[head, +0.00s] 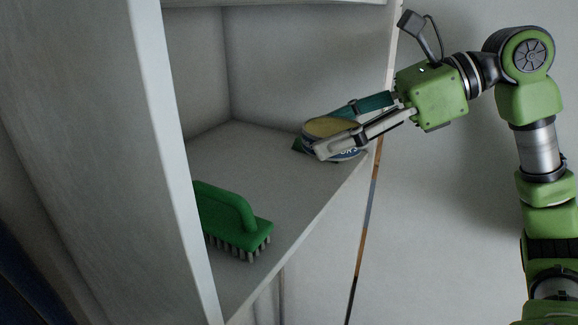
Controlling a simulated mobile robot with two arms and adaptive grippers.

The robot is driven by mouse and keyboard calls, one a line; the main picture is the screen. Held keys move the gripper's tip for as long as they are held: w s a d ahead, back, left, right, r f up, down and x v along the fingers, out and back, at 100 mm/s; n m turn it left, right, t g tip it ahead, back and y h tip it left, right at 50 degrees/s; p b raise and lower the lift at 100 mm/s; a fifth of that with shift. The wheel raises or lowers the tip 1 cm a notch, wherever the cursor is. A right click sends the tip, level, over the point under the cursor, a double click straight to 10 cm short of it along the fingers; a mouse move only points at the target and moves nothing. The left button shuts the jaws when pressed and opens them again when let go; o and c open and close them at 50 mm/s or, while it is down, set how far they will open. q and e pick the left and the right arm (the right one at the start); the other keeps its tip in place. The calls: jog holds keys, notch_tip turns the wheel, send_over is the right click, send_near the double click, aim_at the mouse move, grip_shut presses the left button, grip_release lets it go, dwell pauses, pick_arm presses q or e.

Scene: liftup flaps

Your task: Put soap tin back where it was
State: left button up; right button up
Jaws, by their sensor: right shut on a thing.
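The soap tin (331,126) is a short round tin with a yellowish top and a blue and white side. It is at the right end of the cabinet shelf, near the front edge. My right gripper (325,146) reaches in from the right and is shut on the tin, with one finger across its front. The other finger is mostly behind the tin. I cannot tell whether the tin touches the shelf. My left gripper is not in view.
A green scrubbing brush (232,219) stands bristles down on the shelf at the left front. The pale shelf (262,166) is clear between brush and tin. A grey panel (85,120) borders the opening on the left. A small dark green thing (299,145) shows beside the tin.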

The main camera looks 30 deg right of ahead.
jog(key=shift+w+a+f+p, duration=0.2)
jog(key=shift+w+a+p, duration=0.1)
jog(key=shift+w+a, duration=0.65)
send_over(287, 191)
jog(key=f, duration=0.5)
jog(key=shift+s+d, duration=0.35)
jog(key=shift+d, duration=0.05)
jog(key=shift+w+f+p, duration=0.1)
jog(key=shift+f+p, duration=0.1)
jog(key=shift+p, duration=0.1)
jog(key=shift+w+a+f+p, duration=0.15)
jog(key=shift+a+f+p, duration=0.1)
jog(key=shift+f, duration=0.5)
jog(key=shift+w+a+f+p, duration=0.15)
jog(key=shift+f+p, duration=0.05)
jog(key=shift+f, duration=1.1)
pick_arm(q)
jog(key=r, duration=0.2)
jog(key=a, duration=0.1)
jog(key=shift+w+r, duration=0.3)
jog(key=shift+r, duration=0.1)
pick_arm(e)
jog(key=shift+d, duration=0.1)
jog(key=shift+f, duration=0.1)
jog(key=o, duration=1.4)
jog(key=shift+f, duration=0.1)
jog(key=shift+c, duration=0.2)
